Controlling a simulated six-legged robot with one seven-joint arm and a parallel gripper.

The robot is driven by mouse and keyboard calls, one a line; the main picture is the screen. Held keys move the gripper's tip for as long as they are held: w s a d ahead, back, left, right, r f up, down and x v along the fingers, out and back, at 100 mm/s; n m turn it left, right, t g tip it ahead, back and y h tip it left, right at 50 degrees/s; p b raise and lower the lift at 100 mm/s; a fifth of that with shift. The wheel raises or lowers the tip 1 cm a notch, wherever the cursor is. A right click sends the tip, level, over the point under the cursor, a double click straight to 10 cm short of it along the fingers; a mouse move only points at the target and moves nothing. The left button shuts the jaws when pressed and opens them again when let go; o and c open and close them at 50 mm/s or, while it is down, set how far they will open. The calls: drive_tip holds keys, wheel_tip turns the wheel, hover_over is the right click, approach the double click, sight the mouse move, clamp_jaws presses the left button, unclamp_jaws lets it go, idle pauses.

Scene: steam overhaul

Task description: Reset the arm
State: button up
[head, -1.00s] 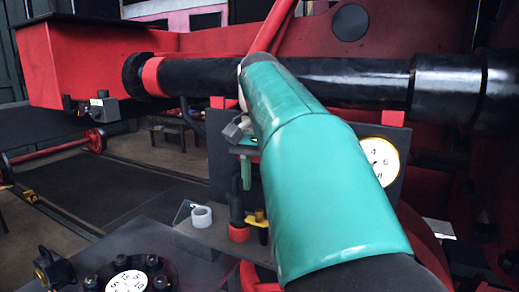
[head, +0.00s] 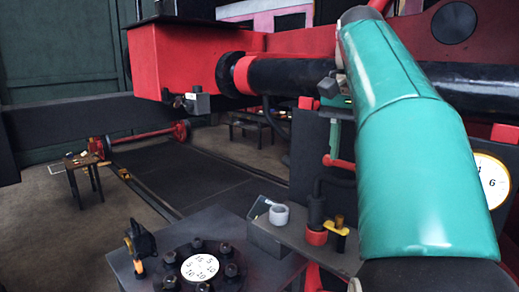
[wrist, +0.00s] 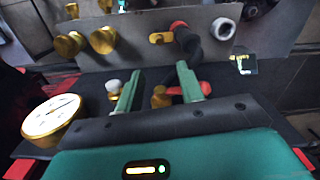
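My gripper (wrist: 160,90) shows in the wrist view with its two green fingers apart and nothing between them. Beyond the fingers are a brass knob and a red-handled fitting, which I cannot see it touching. In the head view my teal arm rises from the bottom right and covers part of the black pipe. The gripper itself is mostly hidden there behind the arm.
A black horizontal pipe (head: 290,80) and a red box (head: 190,62) lie ahead. A round white gauge (head: 491,181) is at right; a gauge (wrist: 52,117) shows in the wrist view. A grey shelf holds a pale ring (head: 279,214). Open floor lies left around a small stool (head: 82,168).

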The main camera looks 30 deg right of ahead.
drive_tip(key=shift+f, duration=0.1)
drive_tip(key=s+a+f+n+t, duration=0.2)
drive_tip(key=a+f+n, duration=0.4)
drive_tip(key=a+f, duration=0.5)
drive_tip(key=s+a+f+n+t, duration=0.3)
drive_tip(key=a+f+n, duration=0.3)
drive_tip(key=a+f, duration=0.6)
wheel_tip(320, 180, down, 5)
drive_tip(key=shift+s+a+f+t, duration=0.2)
drive_tip(key=shift+s+t, duration=0.1)
drive_tip(key=shift+s, duration=0.15)
